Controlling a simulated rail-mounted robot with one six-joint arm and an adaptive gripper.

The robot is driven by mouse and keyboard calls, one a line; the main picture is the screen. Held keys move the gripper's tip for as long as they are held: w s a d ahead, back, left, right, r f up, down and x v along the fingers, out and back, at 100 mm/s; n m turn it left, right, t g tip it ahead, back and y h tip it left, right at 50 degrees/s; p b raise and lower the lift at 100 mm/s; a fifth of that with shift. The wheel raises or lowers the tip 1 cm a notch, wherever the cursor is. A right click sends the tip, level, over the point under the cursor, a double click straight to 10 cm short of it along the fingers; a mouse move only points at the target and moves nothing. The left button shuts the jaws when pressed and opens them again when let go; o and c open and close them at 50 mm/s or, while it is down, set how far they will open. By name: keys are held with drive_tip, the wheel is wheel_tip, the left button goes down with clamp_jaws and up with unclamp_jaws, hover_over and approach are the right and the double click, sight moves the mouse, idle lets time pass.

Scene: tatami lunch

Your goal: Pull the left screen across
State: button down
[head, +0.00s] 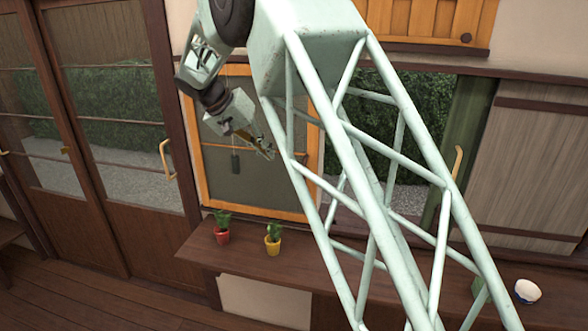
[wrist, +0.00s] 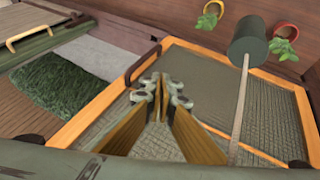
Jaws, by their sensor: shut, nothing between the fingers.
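The left screen is an orange-framed panel (head: 218,184) in the window, with grey mesh. In the wrist view its orange frame (wrist: 274,159) fills the middle and right. A dark curved handle (wrist: 143,62) stands on its left side there. In the head view my arm covers part of the frame's right side, and I cannot make out that handle. My gripper (head: 268,153) is in front of the screen's right half. In the wrist view my gripper (wrist: 165,84) is shut and empty, its fingertips right of the handle and apart from it.
A dark hanging cylinder (head: 235,161) is left of my gripper, before the screen. A red pot (head: 222,237) and a yellow pot (head: 273,247) stand on the ledge below. A green-framed screen with a yellow handle (head: 457,163) is at right. A bowl (head: 527,291) sits right.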

drive_tip(key=shift+f, duration=0.1)
drive_tip(key=w+d+f, duration=0.4)
drive_tip(key=d+f, duration=0.3)
drive_tip(key=d, duration=0.1)
drive_tip(key=shift+d+f, duration=0.3)
drive_tip(key=shift+f, duration=0.1)
idle(0.4)
drive_tip(key=shift+s+d+b, duration=0.1)
drive_tip(key=shift+d+b, duration=0.05)
drive_tip(key=shift+b, duration=0.15)
